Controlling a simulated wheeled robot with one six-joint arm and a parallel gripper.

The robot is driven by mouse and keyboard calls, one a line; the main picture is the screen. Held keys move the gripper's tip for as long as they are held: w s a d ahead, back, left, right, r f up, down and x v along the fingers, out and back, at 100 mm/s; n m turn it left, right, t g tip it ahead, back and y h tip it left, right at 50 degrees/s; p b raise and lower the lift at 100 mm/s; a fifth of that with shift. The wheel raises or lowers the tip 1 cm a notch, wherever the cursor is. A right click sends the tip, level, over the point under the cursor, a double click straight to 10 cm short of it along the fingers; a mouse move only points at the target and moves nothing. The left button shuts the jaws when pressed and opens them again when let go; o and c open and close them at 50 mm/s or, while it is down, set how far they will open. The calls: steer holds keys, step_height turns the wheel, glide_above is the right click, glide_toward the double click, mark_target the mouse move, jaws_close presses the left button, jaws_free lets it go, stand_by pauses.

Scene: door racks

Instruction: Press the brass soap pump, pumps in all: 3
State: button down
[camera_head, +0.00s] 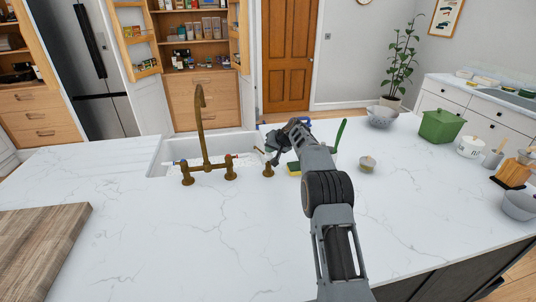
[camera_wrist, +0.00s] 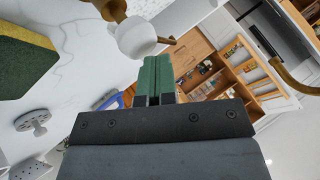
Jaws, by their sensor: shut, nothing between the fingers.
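The brass soap pump (camera_head: 268,170) stands on the white counter just right of the sink. In the wrist view, its brass lower part (camera_wrist: 112,8) is at the top edge, with a white head (camera_wrist: 136,37) and a short brass spout (camera_wrist: 168,41). My gripper (camera_head: 271,152) is over the pump in the head view and hides most of its top. In the wrist view, its green fingers (camera_wrist: 156,62) are shut together and empty. Their tips are very close to the white head; I cannot tell whether they touch it.
A tall brass tap (camera_head: 203,130) stands left of the pump at the sink (camera_head: 165,160). A yellow-green sponge (camera_head: 293,168) lies right of the pump, near a green-handled brush (camera_head: 340,132).

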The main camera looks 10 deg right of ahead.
steer(key=shift+f, duration=0.55)
stand_by(0.4)
steer(key=shift+r+p, duration=0.75)
steer(key=shift+r, duration=0.6)
steer(key=shift+r+p, duration=2)
steer(key=shift+r, duration=0.6)
